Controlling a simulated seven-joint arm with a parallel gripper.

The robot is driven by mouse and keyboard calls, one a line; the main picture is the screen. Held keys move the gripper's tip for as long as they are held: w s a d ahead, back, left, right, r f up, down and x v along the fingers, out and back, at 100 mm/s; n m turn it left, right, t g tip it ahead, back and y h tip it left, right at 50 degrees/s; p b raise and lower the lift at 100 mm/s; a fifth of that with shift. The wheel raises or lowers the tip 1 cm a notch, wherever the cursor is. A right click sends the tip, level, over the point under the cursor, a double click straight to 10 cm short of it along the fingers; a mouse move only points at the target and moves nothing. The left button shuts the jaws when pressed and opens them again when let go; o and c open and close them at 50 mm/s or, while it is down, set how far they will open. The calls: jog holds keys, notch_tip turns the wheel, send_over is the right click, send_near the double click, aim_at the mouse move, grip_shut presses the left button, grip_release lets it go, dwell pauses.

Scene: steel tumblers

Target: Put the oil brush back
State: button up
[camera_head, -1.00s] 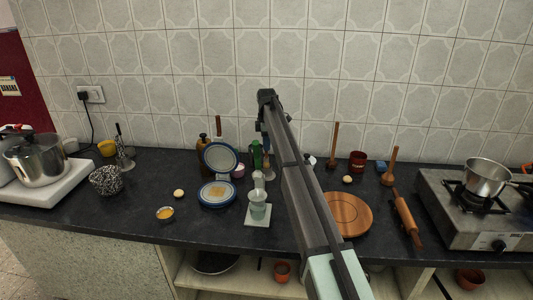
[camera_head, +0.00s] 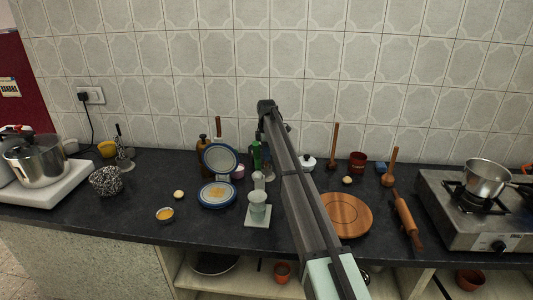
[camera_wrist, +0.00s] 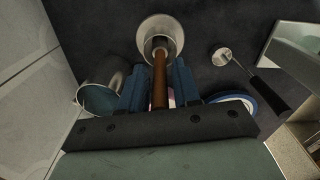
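The oil brush shows in the wrist view as a brown handle (camera_wrist: 159,80) running between the two blue fingers of my gripper (camera_wrist: 159,72). The fingers are drawn close on either side of it. Its far end appears over or in the mouth of a pale metal tumbler (camera_wrist: 165,24); I cannot tell whether it touches the tumbler. In the head view my own arm hides the fingers and the held brush. A separate upright brown handle (camera_head: 218,127) stands behind the blue-rimmed plate (camera_head: 233,171) in that view.
A round wooden board (camera_head: 352,216), a rolling pin (camera_head: 406,218) and a stove (camera_head: 453,225) are to the right. The tiled wall closes the back.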

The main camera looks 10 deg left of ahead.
jog(key=shift+o, duration=0.6)
notch_tip(320, 180, up, 12)
jog(key=shift+r, duration=0.15)
dwell(0.5)
